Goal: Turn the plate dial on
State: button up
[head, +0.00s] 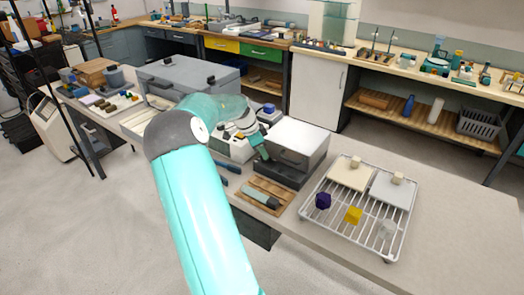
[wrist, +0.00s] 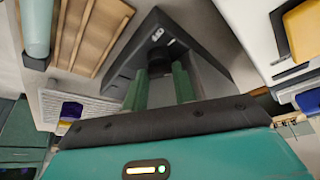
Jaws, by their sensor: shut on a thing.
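The dial is a small black knob (wrist: 160,64) in the wrist view, on a dark angular panel (wrist: 190,50) with small white marks. My gripper (wrist: 160,80) has its two green fingers closed on either side of the knob. The fingers cover the knob's sides, and I cannot read its setting. In the head view my gripper (head: 261,152) reaches down beside a silver box with a dark base (head: 297,146). The knob cannot be made out there.
A wooden tray (head: 245,194) holding a grey-teal tool lies in front of the silver box. A white device (head: 233,152) stands left of it. A wire rack (head: 338,225) with several blocks is at the right. Bare bench lies beyond the rack.

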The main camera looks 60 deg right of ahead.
dwell(0.4)
jog(key=o, duration=1)
jog(key=shift+c, duration=0.2)
jog(key=shift+r+n+t+h, duration=0.1)
jog(key=shift+n+t+h, duration=0.3)
jog(key=shift+n, duration=0.8)
jog(key=n, duration=0.1)
jog(key=n+t, duration=0.1)
jog(key=n, duration=0.1)
jog(key=n+t, duration=0.1)
jog(key=n, duration=0.1)
jog(key=shift+s+a+h, duration=0.15)
jog(key=shift+s+h, duration=0.15)
jog(key=shift+s, duration=0.05)
jog(key=v, duration=1.4)
jog(key=w+a+r+n+t+y, duration=0.1)
jog(key=w+a+n, duration=0.2)
jog(key=a, duration=0.6)
jog(key=w+a+r+n+t, duration=0.2)
jog(key=w+a, duration=0.3)
jog(key=a, duration=0.5)
jog(key=shift+a+r+n+y, duration=0.2)
jog(key=shift+n+y, duration=0.2)
jog(key=shift+n, duration=0.2)
